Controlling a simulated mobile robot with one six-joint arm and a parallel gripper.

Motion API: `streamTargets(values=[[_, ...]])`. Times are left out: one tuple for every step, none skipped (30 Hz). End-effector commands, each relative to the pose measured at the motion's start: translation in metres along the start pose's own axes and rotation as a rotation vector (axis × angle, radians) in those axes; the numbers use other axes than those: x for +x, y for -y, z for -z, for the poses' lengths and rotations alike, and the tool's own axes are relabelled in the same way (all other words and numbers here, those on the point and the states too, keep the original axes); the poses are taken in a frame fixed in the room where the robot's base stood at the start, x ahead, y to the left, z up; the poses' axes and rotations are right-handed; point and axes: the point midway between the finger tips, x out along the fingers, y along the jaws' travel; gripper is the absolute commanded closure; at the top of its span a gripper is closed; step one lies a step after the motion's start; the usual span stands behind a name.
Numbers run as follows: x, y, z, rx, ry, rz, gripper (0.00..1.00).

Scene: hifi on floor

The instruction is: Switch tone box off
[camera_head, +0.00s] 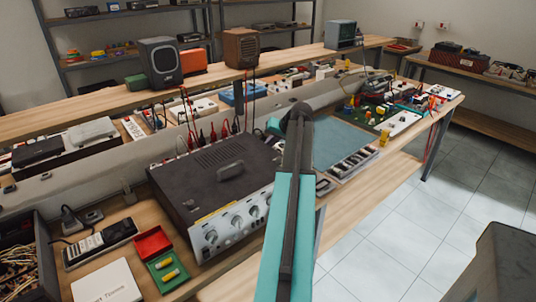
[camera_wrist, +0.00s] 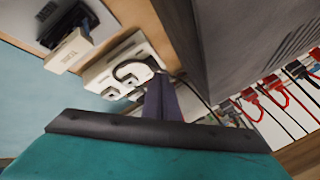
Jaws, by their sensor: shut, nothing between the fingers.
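A small cream box (camera_wrist: 68,50) with dark lettering, too blurred to read for certain, shows at the upper left of the wrist view. A dark part (camera_wrist: 76,20) sits on it. It may be the tone box, but I cannot tell, nor which way its switch is set. My gripper (camera_wrist: 163,99) is shut and empty; its dark fingers point toward a white socket strip (camera_wrist: 120,72) beside the cream box. In the head view my arm reaches over the bench and its wrist hides what lies behind; the fingertips cannot be made out there.
A large dark amplifier (camera_head: 215,175) with silver knobs stands left of my arm; its side also fills the upper right of the wrist view (camera_wrist: 235,35). Red and black leads (camera_wrist: 265,95) hang nearby. A blue mat (camera_head: 340,140) and circuit boards (camera_head: 375,112) lie right of my arm.

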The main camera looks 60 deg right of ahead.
Motion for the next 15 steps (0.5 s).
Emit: streamTargets(values=[[-0.003,0.002,0.002,0.000,0.000,0.000,1.00],[-0.004,0.003,0.003,0.000,0.000,0.000,1.00],[-0.006,0.004,0.005,0.000,0.000,0.000,1.00],[-0.008,0.005,0.006,0.000,0.000,0.000,1.00],[-0.009,0.006,0.007,0.000,0.000,0.000,1.00],[-0.011,0.008,0.008,0.000,0.000,0.000,1.00],[-0.012,0.009,0.009,0.000,0.000,0.000,1.00],[-0.014,0.010,0.010,0.000,0.000,0.000,1.00],[-0.015,0.011,0.011,0.000,0.000,0.000,1.00],[-0.017,0.012,0.012,0.000,0.000,0.000,1.00],[-0.018,0.013,0.013,0.000,0.000,0.000,1.00],[-0.020,0.014,0.015,0.000,0.000,0.000,1.00],[-0.021,0.015,0.015,0.000,0.000,0.000,1.00],[-0.023,0.016,0.017,0.000,0.000,0.000,1.00],[-0.024,0.018,0.018,0.000,0.001,0.000,1.00]])
